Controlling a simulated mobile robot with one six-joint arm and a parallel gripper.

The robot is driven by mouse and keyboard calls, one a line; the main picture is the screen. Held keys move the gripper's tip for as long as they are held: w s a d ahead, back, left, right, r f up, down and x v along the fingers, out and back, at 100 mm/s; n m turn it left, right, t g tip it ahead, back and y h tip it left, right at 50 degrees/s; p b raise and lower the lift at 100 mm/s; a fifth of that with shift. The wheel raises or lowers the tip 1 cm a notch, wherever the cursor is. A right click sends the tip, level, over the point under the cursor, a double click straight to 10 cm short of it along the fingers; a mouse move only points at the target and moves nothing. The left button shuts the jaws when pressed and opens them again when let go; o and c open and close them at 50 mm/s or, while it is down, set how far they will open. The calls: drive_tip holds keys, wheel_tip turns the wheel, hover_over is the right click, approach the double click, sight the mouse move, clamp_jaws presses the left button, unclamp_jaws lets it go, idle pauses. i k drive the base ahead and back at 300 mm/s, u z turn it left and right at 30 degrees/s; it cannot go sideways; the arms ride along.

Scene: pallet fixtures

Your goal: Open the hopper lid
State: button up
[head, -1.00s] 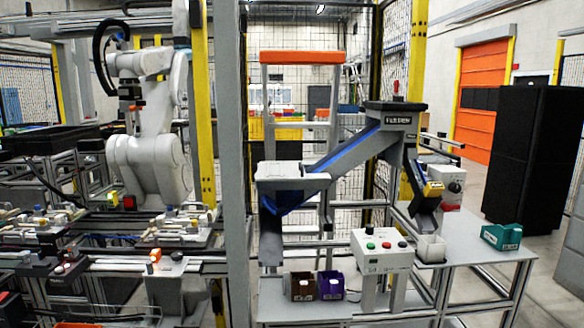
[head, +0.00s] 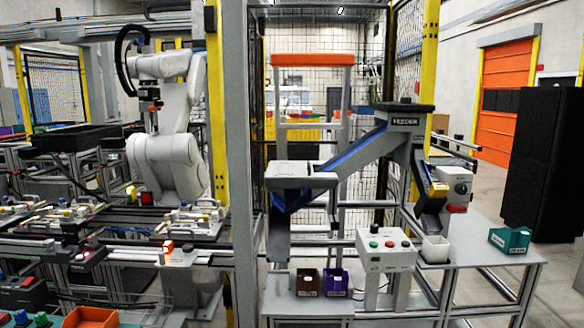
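A dark, flat lid (head: 404,106) lies level on top of the grey hopper (head: 403,135) at the upper end of the feeder, right of centre; it looks shut. A sloping grey and blue conveyor (head: 350,149) runs from the hopper down to a grey box (head: 298,170) with a flat top. My gripper is not in view, so its state and distance from the lid do not show.
A control box (head: 386,249) with buttons, a brown bin (head: 308,282), a purple bin (head: 336,282), a white cup (head: 435,248) and a teal bin (head: 510,240) stand around the feeder. A grey post (head: 238,150) rises left of it. A black cabinet (head: 543,165) stands right.

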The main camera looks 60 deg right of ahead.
sight(276, 169)
drive_tip(key=u, duration=0.2)
drive_tip(key=k, duration=1.45)
drive_tip(key=z, duration=0.85)
drive_tip(key=i, duration=1.05)
